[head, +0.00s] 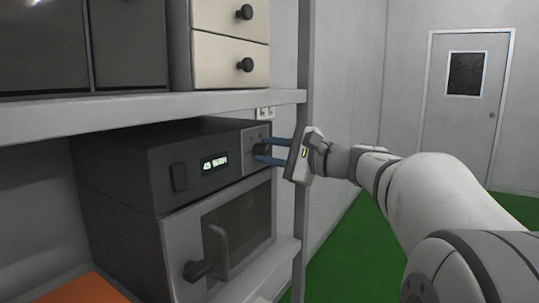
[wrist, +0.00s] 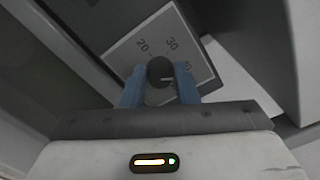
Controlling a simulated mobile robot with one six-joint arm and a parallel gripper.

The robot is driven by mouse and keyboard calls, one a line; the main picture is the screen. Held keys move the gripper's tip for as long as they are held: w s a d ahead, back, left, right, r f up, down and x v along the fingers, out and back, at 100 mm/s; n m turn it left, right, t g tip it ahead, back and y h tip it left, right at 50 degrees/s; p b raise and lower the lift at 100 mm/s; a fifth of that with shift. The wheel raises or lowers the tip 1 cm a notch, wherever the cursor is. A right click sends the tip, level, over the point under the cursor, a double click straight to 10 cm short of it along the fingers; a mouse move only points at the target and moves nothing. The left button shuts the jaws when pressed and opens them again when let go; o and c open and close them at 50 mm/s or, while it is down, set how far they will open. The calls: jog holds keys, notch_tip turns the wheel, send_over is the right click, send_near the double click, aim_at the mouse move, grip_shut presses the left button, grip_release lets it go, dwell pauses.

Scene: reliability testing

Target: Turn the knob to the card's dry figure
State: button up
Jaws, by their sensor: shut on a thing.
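The dark round knob (head: 260,151) sits on a light dial plate (head: 252,134) at the right end of the oven's (head: 150,165) front panel. In the wrist view the knob (wrist: 160,70) lies between two blue fingers, and the dial plate (wrist: 124,50) shows 20 and 30; another figure at the right is partly hidden by a finger. A pale mark on the knob points towards the lower right. My gripper (head: 264,150) is shut on the knob; it also shows in the wrist view (wrist: 158,78). The lit display (head: 214,162) is too small to read surely. I cannot make out the card.
A shelf (head: 150,112) runs above the oven, with drawers (head: 230,50) on it. A grey post (head: 305,70) stands close behind my gripper. The oven door has a handle (head: 218,250). An orange surface (head: 80,288) lies at lower left. Green floor (head: 350,240) is open at right.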

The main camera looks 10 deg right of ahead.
jog(key=o, duration=1)
jog(key=v, duration=0.7)
jog(key=shift+s+d, duration=0.25)
